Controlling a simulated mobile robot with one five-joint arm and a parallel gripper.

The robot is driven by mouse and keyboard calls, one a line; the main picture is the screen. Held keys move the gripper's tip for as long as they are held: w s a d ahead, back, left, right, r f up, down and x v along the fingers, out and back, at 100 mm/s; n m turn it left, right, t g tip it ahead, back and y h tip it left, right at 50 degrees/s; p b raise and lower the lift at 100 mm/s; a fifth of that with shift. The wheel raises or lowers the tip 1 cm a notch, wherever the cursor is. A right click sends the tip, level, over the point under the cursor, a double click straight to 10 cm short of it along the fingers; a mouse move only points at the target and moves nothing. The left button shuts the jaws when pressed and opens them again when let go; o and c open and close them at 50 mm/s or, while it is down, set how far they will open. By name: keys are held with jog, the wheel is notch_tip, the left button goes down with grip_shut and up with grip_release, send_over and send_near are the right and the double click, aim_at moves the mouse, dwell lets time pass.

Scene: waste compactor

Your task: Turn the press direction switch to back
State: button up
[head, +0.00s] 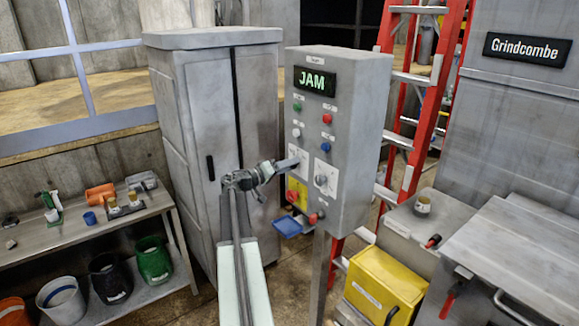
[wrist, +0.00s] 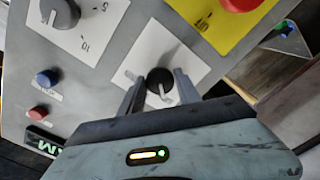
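The grey control panel (head: 340,120) stands in the middle of the head view, its display reading JAM. My gripper (head: 291,163) is at the panel's lower left dial plate, covering most of it there. In the wrist view a dark round knob (wrist: 160,80) on a white plate (wrist: 150,52) sits between the two fingers of my gripper (wrist: 160,88). The fingers are apart, one on each side of the knob; firm contact cannot be seen. The knob's pointer direction and the plate's lettering are not readable. This is likely the press direction switch.
A second dial (head: 321,179) sits right of my gripper, with numbers in the wrist view (wrist: 62,12). A yellow plate with a red button (head: 292,196) is just below, and a blue tray (head: 287,227) under it. Coloured buttons (head: 327,118) are above. A cabinet (head: 215,130) stands left.

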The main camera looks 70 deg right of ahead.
jog(key=shift+o, duration=1.4)
jog(key=v, duration=0.7)
jog(key=shift+w+a, duration=0.2)
jog(key=shift+a, duration=0.15)
